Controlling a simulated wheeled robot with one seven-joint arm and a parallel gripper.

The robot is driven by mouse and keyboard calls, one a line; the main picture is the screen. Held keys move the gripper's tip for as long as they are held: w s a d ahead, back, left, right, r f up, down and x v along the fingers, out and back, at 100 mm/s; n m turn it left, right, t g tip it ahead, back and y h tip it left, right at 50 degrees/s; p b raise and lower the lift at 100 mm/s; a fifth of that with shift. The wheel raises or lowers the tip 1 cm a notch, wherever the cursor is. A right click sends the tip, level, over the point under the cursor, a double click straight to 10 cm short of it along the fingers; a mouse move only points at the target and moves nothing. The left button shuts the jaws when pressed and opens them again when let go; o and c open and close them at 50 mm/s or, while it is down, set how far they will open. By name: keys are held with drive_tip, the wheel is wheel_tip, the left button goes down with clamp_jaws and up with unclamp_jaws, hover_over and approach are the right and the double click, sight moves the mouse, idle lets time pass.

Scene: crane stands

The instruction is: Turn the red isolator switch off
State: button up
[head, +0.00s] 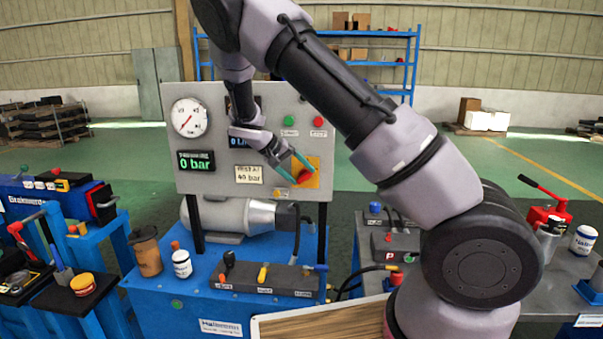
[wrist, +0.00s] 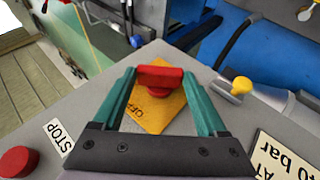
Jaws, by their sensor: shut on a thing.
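The red isolator switch (head: 304,176) is a red handle on a yellow plate (head: 314,165) at the lower right of the grey gauge panel (head: 255,190). In the wrist view the red handle (wrist: 160,75) lies crosswise over the yellow plate (wrist: 150,112), where the word OFF partly shows. My gripper (head: 300,164) reaches the panel from the upper left. Its two green fingers (wrist: 160,78) are at the two ends of the red handle and shut on it. The fingers hide part of the plate in the head view.
A red button (head: 319,121) and a green button (head: 289,121) sit above the switch; the red button (wrist: 17,161) also shows near STOP in the wrist view. A yellow-handled valve (wrist: 238,87) is close by. Bottles (head: 181,263) stand on the blue bench below.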

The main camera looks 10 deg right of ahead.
drive_tip(key=h, duration=0.1)
drive_tip(key=n+h, duration=0.1)
drive_tip(key=h, duration=0.1)
drive_tip(key=a+f+g+h, duration=0.1)
drive_tip(key=h, duration=0.1)
drive_tip(key=shift+w, duration=0.15)
drive_tip(key=shift+f+n+h, duration=0.3)
drive_tip(key=shift+n+h, duration=0.15)
drive_tip(key=shift+h, duration=0.65)
drive_tip(key=shift+f+n+h, duration=0.25)
drive_tip(key=shift+n+h, duration=0.2)
drive_tip(key=shift+h, duration=0.65)
drive_tip(key=o, duration=1.3)
drive_tip(key=shift+a, duration=0.15)
drive_tip(key=a, duration=1)
drive_tip(key=shift+s+a, duration=0.3)
drive_tip(key=shift+s, duration=0.15)
